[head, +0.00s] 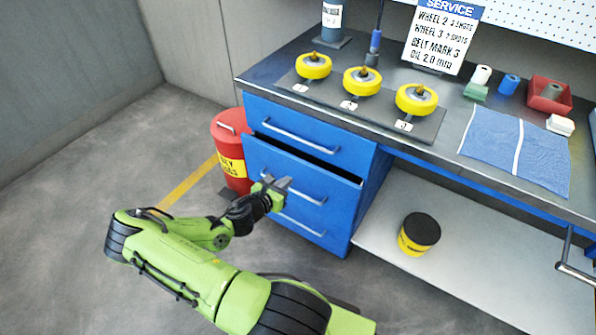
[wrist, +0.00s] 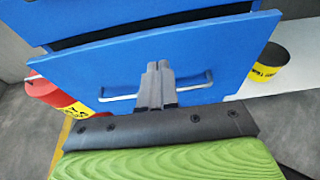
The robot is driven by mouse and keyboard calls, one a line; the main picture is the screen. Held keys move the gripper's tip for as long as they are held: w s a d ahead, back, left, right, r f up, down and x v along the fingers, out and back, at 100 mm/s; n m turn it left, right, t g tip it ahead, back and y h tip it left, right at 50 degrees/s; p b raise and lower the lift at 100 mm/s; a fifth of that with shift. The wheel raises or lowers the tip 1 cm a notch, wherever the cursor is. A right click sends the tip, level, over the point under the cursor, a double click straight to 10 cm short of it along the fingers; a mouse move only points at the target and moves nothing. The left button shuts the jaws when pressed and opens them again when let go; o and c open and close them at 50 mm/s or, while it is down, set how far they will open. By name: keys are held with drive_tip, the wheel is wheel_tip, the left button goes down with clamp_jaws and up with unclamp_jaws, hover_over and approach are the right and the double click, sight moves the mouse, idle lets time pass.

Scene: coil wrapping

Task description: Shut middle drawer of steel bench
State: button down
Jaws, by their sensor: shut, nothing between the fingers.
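The steel bench (head: 380,145) has a blue drawer unit with three drawers. The middle drawer (head: 335,185) stands partly out, with a dark gap above its front. The top drawer (head: 290,124) and the bottom drawer (head: 305,237) look closed. My gripper (head: 284,184) is shut and empty at the middle drawer's front, near its bar handle (head: 315,198). In the wrist view the closed fingers (wrist: 156,68) point at the blue drawer front (wrist: 215,65), in front of the handle (wrist: 192,86). I cannot tell whether they touch it.
A red bin (head: 228,150) stands left of the drawers. A yellow-black tin (head: 418,234) sits on the low shelf at right. Yellow wheels (head: 363,81), a service sign (head: 443,35) and a blue cloth (head: 515,150) are on the bench top. The floor at left is clear.

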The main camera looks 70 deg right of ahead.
drive_tip(key=b, duration=0.2)
approach(306, 162)
drive_tip(key=d+f, duration=0.1)
drive_tip(key=d, duration=0.1)
drive_tip(key=d+f, duration=0.1)
drive_tip(key=shift+s+d+f, duration=0.25)
drive_tip(key=shift+d+f, duration=0.05)
drive_tip(key=shift+d, duration=0.1)
drive_tip(key=shift+s+d+r, duration=0.1)
drive_tip(key=shift+d+r, duration=0.05)
drive_tip(key=shift+d, duration=0.45)
drive_tip(key=shift+d, duration=0.15)
drive_tip(key=shift+s+d+r+p, duration=0.1)
drive_tip(key=shift+s+d+p, duration=0.1)
drive_tip(key=shift+d+p, duration=0.7)
drive_tip(key=shift+d, duration=0.25)
drive_tip(key=shift+a, duration=0.1)
